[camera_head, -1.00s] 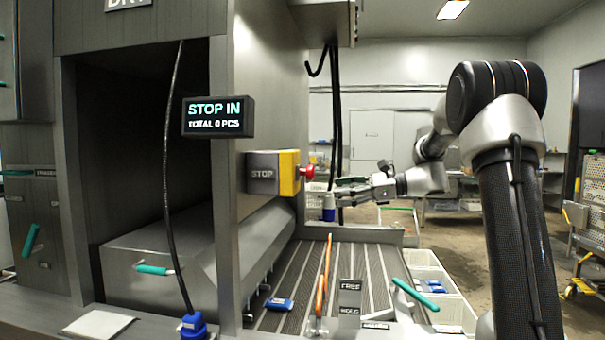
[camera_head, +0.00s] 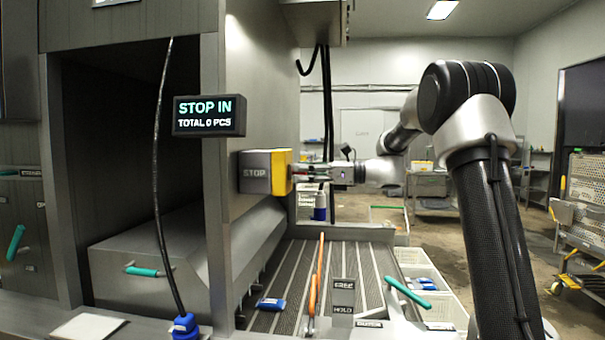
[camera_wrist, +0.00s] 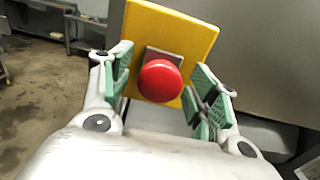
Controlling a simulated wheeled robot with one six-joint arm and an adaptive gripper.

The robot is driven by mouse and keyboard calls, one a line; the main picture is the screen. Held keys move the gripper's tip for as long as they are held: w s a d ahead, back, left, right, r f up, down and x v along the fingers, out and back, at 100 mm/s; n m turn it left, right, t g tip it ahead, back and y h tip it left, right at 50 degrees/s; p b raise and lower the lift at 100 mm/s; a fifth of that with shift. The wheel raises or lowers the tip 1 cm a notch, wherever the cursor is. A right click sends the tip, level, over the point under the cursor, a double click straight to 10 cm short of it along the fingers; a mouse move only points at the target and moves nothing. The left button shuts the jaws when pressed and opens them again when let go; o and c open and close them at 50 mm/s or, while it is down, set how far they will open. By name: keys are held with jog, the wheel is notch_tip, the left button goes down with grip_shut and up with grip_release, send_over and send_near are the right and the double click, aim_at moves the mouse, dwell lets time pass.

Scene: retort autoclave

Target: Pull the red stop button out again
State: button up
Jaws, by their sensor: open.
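The red stop button (camera_wrist: 160,80) sits on the yellow face (camera_wrist: 185,30) of the stop box in the wrist view. My gripper (camera_wrist: 163,92) is open, with one green-padded finger on each side of the button. Neither finger visibly touches it, though exact depth is hard to tell. In the head view the grey and yellow stop box (camera_head: 265,172), marked STOP, is fixed to the machine's post. The display (camera_head: 209,116) reads STOP IN and TOTAL 0 PCS.
A slatted conveyor (camera_head: 345,280) with an orange lever (camera_head: 315,275) and a blue item (camera_head: 270,304) lies below. A black cable (camera_head: 160,180) hangs in front of the open chamber. A white crate (camera_head: 445,305) stands to the right. Black hoses (camera_head: 327,100) hang behind the box.

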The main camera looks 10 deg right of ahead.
jog(key=shift+w+a, duration=0.1)
jog(key=shift+a, duration=0.1)
grip_shut()
jog(key=shift+v, duration=0.8)
grip_release()
jog(key=v, duration=1.2)
jog(key=shift+f, duration=0.1)
